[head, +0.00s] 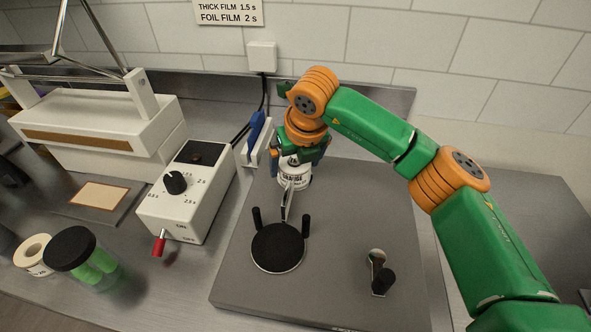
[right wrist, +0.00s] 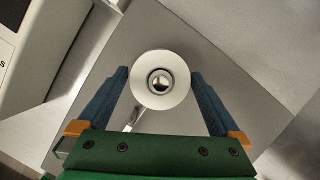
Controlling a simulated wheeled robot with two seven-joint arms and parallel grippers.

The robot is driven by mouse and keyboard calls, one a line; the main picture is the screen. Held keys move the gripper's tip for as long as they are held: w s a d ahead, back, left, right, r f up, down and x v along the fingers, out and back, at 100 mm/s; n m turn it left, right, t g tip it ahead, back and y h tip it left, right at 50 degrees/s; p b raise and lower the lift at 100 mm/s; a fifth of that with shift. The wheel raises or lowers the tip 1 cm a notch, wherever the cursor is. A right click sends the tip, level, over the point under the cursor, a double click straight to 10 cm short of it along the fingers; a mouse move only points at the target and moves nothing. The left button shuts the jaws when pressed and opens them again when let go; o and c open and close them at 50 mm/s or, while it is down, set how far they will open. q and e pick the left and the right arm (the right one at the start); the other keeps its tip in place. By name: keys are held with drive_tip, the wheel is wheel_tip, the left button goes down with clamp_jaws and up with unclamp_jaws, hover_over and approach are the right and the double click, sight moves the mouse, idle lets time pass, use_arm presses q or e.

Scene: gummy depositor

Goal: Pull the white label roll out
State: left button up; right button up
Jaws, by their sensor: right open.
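A white label roll (head: 294,177) with dark print stands on the grey base plate (head: 345,230) in the head view, partly hidden by my right gripper (head: 301,153). In the right wrist view the roll (right wrist: 142,92) shows end-on as a white ring around a shiny round post end (right wrist: 161,82). My right gripper (right wrist: 160,78) is open, with one blue finger on each side of the roll. Small gaps seem to show between the fingers and the roll. My left gripper is not in view.
A black disc with two upright pegs (head: 278,247) and a small black knob (head: 383,281) stand on the plate. A white dial box (head: 187,193), a black-lidded jar (head: 72,247) and another pale roll (head: 34,252) are to the left. The plate's right side is clear.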

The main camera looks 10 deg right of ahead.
clamp_jaws()
wheel_tip(320, 180, up, 12)
drive_tip(key=p, duration=0.9)
idle(1.0)
drive_tip(key=shift+w, duration=0.1)
drive_tip(key=shift+c, duration=2.4)
unclamp_jaws()
clamp_jaws()
